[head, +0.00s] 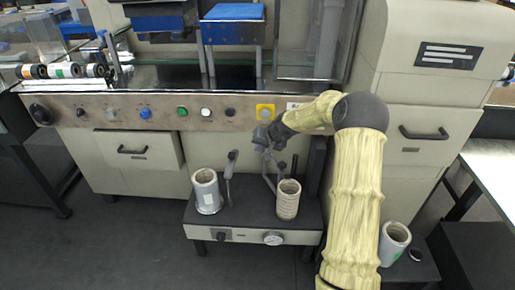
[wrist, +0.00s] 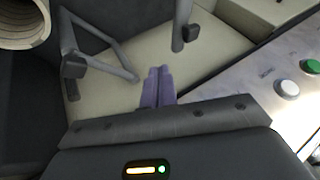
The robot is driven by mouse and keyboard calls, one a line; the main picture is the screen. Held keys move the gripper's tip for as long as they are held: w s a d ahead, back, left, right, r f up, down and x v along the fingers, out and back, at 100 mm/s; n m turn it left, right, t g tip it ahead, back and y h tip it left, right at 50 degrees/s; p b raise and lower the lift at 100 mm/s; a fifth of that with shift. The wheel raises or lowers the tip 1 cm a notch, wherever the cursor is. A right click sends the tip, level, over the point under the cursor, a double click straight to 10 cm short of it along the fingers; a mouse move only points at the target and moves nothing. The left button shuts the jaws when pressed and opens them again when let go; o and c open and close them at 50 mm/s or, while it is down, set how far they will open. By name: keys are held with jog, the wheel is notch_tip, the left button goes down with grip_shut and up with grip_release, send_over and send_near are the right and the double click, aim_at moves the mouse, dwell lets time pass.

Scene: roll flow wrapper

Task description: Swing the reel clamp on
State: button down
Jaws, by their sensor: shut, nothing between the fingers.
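My gripper (head: 262,137) is above the low dark bench, in front of the machine's control panel. In the wrist view its two lilac fingers (wrist: 158,84) are shut together with nothing between them. A grey bent clamp arm (wrist: 100,50) with a dark block lies left of the fingertips, apart from them. In the head view the grey clamp arm (head: 268,180) stands just left of the right-hand reel (head: 288,200), below my gripper. That reel's open end (wrist: 22,22) shows at the wrist view's top left. A second upright lever (head: 230,170) stands beside the left reel (head: 207,191).
Another reel (head: 394,242) stands on a low dark surface at right. The panel (head: 165,112) with buttons runs behind my gripper. A dark post (wrist: 187,28) stands right of the fingertips in the wrist view.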

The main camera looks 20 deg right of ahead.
aim_at(237, 156)
jog(key=shift+w+a+f+b, duration=1.6)
jog(key=shift+w+a+f, duration=1.15)
jog(key=shift+a+f, duration=0.2)
jog(key=shift+a, duration=0.1)
jog(key=shift+w+n+p, duration=0.15)
jog(key=shift+n+p, duration=0.15)
